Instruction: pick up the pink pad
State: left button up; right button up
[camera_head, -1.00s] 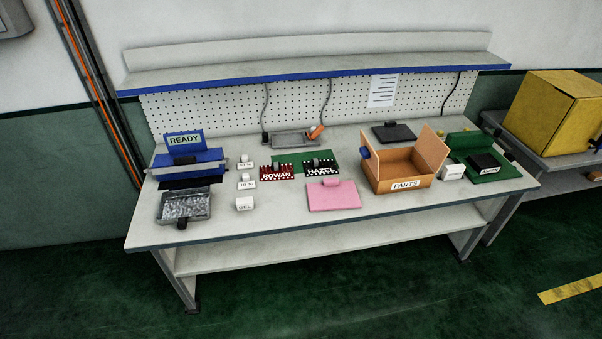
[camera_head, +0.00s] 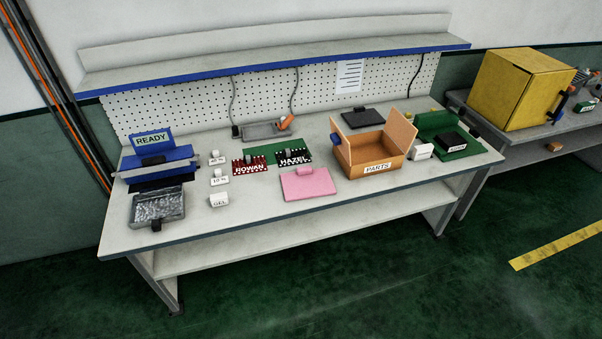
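The pink pad (camera_head: 309,185) lies flat near the front edge of the workbench, with a small pink block-like grip on its back edge. It sits left of the open PARTS box (camera_head: 378,165) and in front of the black HAZEL board (camera_head: 293,159). Nothing covers it. Neither of my grippers shows in the head view.
The workbench (camera_head: 250,214) also bears the red ROWAN board (camera_head: 250,165), small white blocks such as GEL (camera_head: 219,200), a grey tray of clear pieces (camera_head: 158,207) and a blue READY unit (camera_head: 152,142). A shelf (camera_head: 270,60) overhangs the back. Bare bench lies around the pad's front.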

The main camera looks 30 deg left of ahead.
aim_at(307, 182)
jog(key=u, duration=0.9)
jog(key=i, duration=0.8)
jog(key=u, duration=0.55)
jog(key=i, duration=0.65)
jog(key=z, duration=0.25)
